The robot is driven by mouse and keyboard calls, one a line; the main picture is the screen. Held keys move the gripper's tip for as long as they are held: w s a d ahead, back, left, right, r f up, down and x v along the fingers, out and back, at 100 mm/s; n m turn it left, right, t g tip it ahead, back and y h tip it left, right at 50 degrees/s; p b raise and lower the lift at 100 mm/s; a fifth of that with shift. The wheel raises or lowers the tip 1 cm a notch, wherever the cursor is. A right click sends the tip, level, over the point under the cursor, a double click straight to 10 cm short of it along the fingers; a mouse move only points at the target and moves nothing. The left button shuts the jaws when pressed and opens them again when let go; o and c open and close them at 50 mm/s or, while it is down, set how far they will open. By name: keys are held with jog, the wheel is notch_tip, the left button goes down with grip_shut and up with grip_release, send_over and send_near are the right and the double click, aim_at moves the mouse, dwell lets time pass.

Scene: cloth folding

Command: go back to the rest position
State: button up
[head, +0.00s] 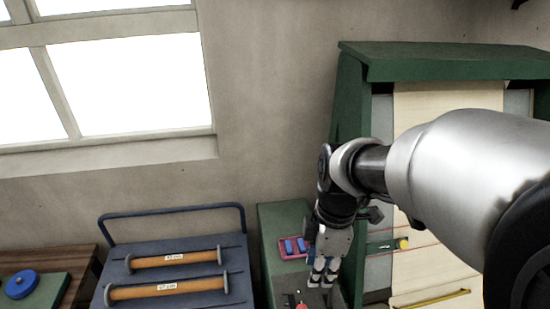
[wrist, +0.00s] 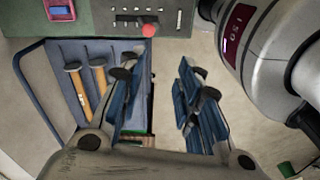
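My gripper (head: 322,282) hangs pointing down at the end of my arm, in front of the green bench in the head view. In the wrist view my gripper (wrist: 158,88) has its two blue-and-black fingers well apart, with nothing between them. A pale cloth-like sheet (head: 445,98) with red lines hangs down the front of the green frame (head: 450,63), to the right of my gripper. My arm hides part of this sheet. My gripper is apart from it.
A blue cart (head: 205,248) holds orange rollers (head: 175,258), also seen in the wrist view (wrist: 78,85). A red knob (wrist: 148,30) sits nearby. A wooden table (head: 88,268) stands at left.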

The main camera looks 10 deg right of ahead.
jog(key=s+f+m+t+b, duration=0.2)
jog(key=s+f+m+b, duration=0.3)
jog(key=b, duration=0.5)
jog(key=s+a+f+m+t+b, duration=0.1)
jog(key=s+f+m+t+b, duration=0.1)
jog(key=s+f+m+b, duration=0.3)
notch_tip(320, 180, down, 4)
jog(key=m+b, duration=0.5)
jog(key=b, duration=0.1)
jog(key=shift+s+a+m+t+h, duration=0.15)
jog(key=shift+s+m+t+h, duration=0.15)
jog(key=shift+m, duration=0.1)
